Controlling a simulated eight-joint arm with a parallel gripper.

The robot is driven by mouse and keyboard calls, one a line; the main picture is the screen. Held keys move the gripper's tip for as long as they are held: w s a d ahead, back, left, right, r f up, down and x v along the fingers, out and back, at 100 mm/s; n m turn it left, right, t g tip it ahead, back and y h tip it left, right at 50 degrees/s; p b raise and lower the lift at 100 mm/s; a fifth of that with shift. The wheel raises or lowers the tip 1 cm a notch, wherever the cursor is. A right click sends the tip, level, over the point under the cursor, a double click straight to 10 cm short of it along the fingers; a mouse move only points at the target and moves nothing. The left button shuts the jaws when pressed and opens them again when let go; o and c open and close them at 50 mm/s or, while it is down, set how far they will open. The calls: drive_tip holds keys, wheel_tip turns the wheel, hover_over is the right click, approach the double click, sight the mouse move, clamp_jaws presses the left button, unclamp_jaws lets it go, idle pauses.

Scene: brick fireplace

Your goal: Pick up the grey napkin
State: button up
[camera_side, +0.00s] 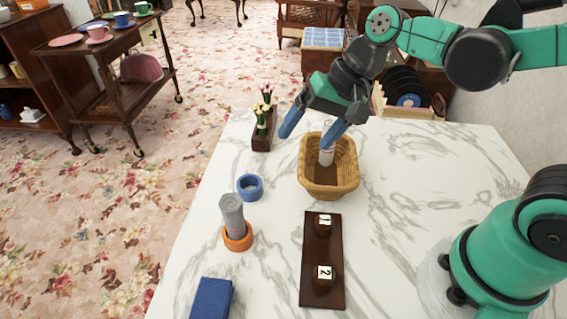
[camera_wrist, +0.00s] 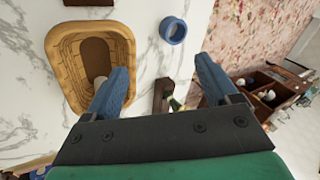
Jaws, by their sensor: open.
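The grey napkin (camera_side: 231,212) looks like a rolled grey bundle standing nearly upright in an orange ring (camera_side: 238,240) on the marble table, left of the middle in the side view. It does not show in the wrist view. My gripper (camera_side: 307,136) is open, its two blue fingers spread and pointing down near the wicker basket, well beyond the napkin. In the wrist view the fingers (camera_wrist: 160,70) are apart with nothing held between them. An empty-looking blue ring (camera_side: 250,187) lies between the napkin and the basket; it also shows in the wrist view (camera_wrist: 173,30).
The wicker basket (camera_side: 343,185) holds a pale cylinder (camera_side: 326,156), close to one finger. A planter with tulips (camera_side: 262,140) stands behind. A dark board with numbered knobs (camera_side: 307,262) and a blue block-like object (camera_side: 211,299) lie nearer. The marble right of the basket is clear.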

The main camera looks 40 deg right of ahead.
sight(234, 198)
drive_tip(key=a+f+m+g+y, duration=0.1)
drive_tip(key=a+m+g+y, duration=0.1)
drive_tip(key=a, duration=0.1)
drive_tip(key=w+a+f+m+g+y, duration=0.1)
drive_tip(key=a+m+g+y, duration=0.1)
drive_tip(key=a+g, duration=0.1)
drive_tip(key=w+a+f+m+g+y, duration=0.1)
drive_tip(key=a+m+g+y, duration=0.1)
drive_tip(key=a+m+y, duration=0.1)
drive_tip(key=shift+w+a+f+g, duration=0.1)
drive_tip(key=shift+a+f+g, duration=0.25)
drive_tip(key=shift+a, duration=0.3)
drive_tip(key=shift+s+a+f+m+g+y, duration=0.2)
drive_tip(key=shift+a+f+m+g+y, duration=0.1)
drive_tip(key=shift+m+g, duration=0.1)
drive_tip(key=x, duration=0.5)
drive_tip(key=shift+s+a+f, duration=0.1)
drive_tip(key=shift+a+f, duration=0.05)
drive_tip(key=shift+a, duration=0.1)
clamp_jaws()
